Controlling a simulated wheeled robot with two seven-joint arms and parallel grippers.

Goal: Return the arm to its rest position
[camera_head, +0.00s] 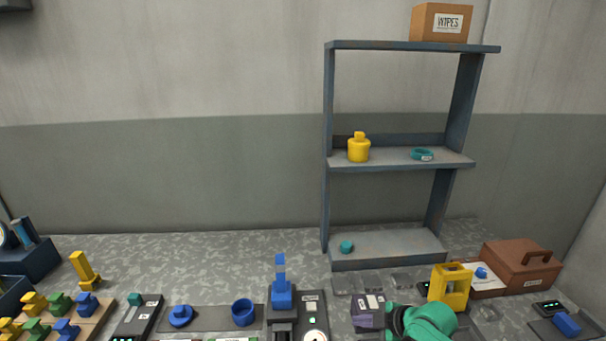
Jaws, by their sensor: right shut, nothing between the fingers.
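My right arm, green, comes in at the bottom edge, right of centre. My right gripper (397,319) is the dark part at its left end, low over the bench and partly hidden by the arm. It is shut with nothing held, right beside a dark purple box (368,312) with a pale label. I cannot tell whether they touch. My left arm and gripper are not in view.
A yellow frame (450,287) stands just behind my right arm, with a brown case (521,266) to its right. A blue-grey shelf (388,246) stands at the back. Left of the purple box is a blue upright fixture (282,294). The back left bench (190,262) is clear.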

